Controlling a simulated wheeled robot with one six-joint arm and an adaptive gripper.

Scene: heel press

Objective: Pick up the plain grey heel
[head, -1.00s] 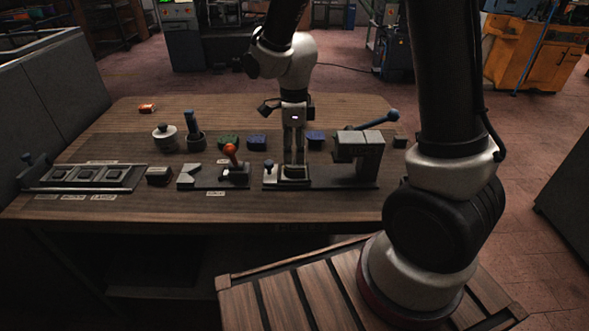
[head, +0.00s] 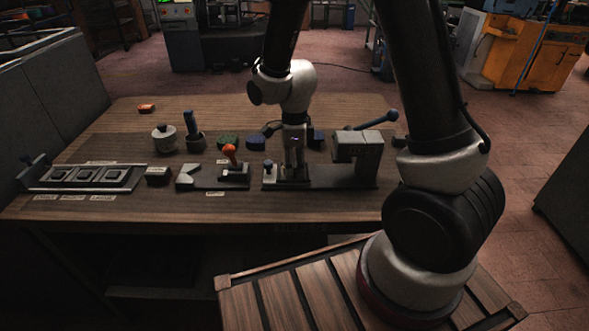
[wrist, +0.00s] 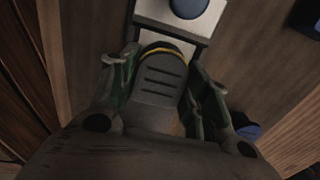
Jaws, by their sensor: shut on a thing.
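A grey heel-shaped piece (wrist: 158,80) with dark grooves and a thin yellow band along its rounded end sits between my fingers in the wrist view. My gripper (wrist: 160,88) is shut on it, one finger on each side. In the head view my gripper (head: 294,172) points down at the left part of the press base (head: 330,183), beside the blue knob (head: 268,163). The piece is mostly hidden there. I cannot tell whether it rests on the base or is just above it. The knob also shows in the wrist view (wrist: 188,7).
An orange-knobbed lever (head: 230,151) is on the left. Green (head: 228,141) and blue (head: 256,142) pieces lie behind. A compartmented tray (head: 88,178) is at far left.

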